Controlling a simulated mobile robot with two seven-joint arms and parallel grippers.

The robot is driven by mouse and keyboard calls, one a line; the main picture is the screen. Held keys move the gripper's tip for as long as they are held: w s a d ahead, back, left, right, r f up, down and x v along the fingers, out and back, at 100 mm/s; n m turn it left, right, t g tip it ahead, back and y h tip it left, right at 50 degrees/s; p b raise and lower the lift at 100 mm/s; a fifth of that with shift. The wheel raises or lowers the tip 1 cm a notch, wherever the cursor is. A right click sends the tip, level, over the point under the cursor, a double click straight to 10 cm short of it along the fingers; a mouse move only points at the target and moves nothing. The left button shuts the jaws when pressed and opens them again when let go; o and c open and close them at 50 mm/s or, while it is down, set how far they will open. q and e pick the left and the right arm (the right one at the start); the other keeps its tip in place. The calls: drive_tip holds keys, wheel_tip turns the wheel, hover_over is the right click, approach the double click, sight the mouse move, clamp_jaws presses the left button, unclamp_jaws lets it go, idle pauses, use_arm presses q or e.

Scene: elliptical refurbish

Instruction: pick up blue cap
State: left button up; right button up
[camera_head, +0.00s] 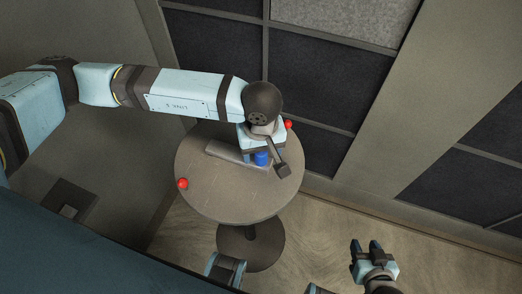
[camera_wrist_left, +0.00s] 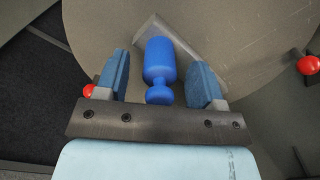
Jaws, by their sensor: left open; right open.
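The blue cap (camera_head: 262,158) is on the round table, at a flat grey plate, partly hidden by my left gripper in the head view. In the left wrist view the blue cap (camera_wrist_left: 160,60) shows as a rounded cylinder with a narrower neck and knob. My left gripper (camera_head: 259,152) is over the table, open. In the left wrist view its two blue finger pads (camera_wrist_left: 160,70) stand on either side of the cap, with a visible gap on each side. My right gripper (camera_head: 367,246) is open and empty, away from the table at the lower right.
A dark bar stands right of the cap. Dark wall panels (camera_head: 315,88) rise behind. The table's front is clear.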

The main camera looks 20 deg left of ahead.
use_arm(q)
drive_tip(key=c, duration=1)
drive_tip(key=shift+r, duration=0.15)
drive_tip(key=shift+c, duration=0.2)
